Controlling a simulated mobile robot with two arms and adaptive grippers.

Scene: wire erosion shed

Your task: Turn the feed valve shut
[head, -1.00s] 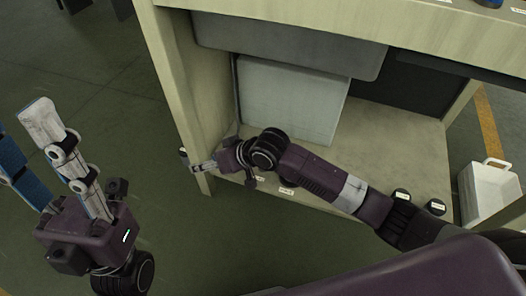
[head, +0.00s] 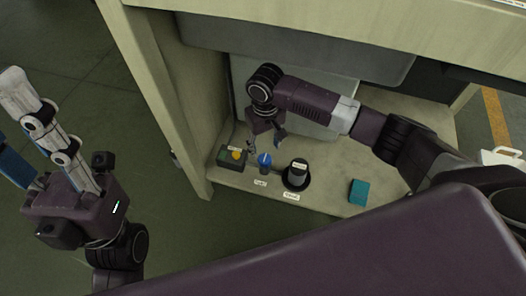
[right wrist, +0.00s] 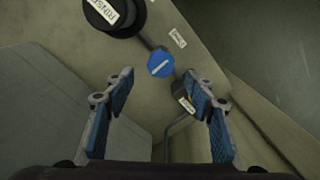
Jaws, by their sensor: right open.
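A blue valve knob (head: 264,160) stands low on the shelf inside the cabinet. In the right wrist view the blue knob (right wrist: 160,64) shows a white line across its top. A small label lies beside it, too small to read surely, so I cannot confirm it is the feed valve. My right gripper (head: 266,143) is above and just behind the knob, fingers pointing down. The right wrist view shows its blue-padded fingers apart and empty, with the knob ahead between them, not touched. My left gripper (head: 12,122) is at the far left, fingers apart, partly cut off.
A black knob labelled RINSE (right wrist: 115,15) stands close beside the blue one. A dark box with a yellow button (head: 236,155) is on its other side. A teal block (head: 358,192) lies farther right. The cabinet's side wall (head: 165,95) bounds the shelf at left.

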